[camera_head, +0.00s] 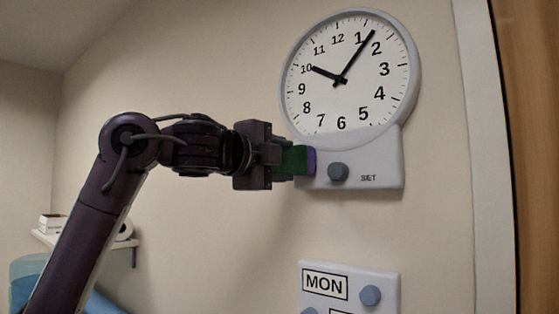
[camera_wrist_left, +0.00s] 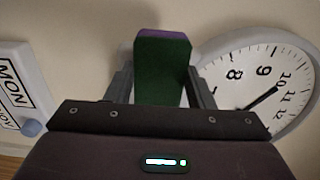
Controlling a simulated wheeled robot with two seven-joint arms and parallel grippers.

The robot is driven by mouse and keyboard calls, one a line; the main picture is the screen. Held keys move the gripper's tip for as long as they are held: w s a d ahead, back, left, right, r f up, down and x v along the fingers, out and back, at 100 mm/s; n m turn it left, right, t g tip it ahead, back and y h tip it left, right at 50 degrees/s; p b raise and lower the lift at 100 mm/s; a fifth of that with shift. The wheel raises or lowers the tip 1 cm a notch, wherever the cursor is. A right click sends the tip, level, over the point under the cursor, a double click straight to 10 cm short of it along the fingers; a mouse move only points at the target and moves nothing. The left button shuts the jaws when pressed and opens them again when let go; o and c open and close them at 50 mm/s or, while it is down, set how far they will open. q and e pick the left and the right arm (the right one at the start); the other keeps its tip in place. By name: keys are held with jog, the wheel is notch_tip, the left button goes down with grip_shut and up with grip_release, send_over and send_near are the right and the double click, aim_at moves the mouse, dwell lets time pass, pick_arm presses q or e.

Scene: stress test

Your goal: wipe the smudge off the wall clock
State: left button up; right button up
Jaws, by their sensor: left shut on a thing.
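The round white wall clock (camera_head: 345,100) hangs on the wall, with a grey rim and a lower panel with a grey knob (camera_head: 338,172) marked SET. Part of the clock (camera_wrist_left: 240,84) shows turned on its side in the left wrist view. I can make out no smudge on its visible face. My left gripper (camera_head: 280,156) is shut on a green block with a purple end (camera_head: 298,160), also seen in the left wrist view (camera_wrist_left: 162,72). The purple end overlaps the panel's left edge in the head view; I cannot tell whether they touch. My right gripper is out of view.
A pale panel reading MON (camera_head: 385,274), with grey knobs, is on the wall below the clock. A small shelf (camera_head: 133,246) with a white box (camera_head: 52,224) and a roll is at lower left. A wooden edge (camera_head: 535,150) stands at right. Bare wall lies above my arm.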

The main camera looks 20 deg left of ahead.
aim_at(299, 160)
pick_arm(q)
jog(key=shift+w+d, duration=0.1)
jog(key=shift+w, duration=0.2)
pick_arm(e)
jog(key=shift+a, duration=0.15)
pick_arm(q)
jog(key=shift+s+d, duration=0.15)
jog(key=shift+d, duration=0.25)
jog(key=shift+s+d, duration=0.3)
jog(key=shift+d, duration=0.4)
jog(key=shift+s+d, duration=0.25)
jog(key=shift+d, duration=0.4)
jog(key=shift+w+a, duration=0.1)
jog(key=shift+a, duration=0.2)
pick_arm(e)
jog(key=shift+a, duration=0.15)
pick_arm(q)
jog(key=shift+w+a, duration=0.1)
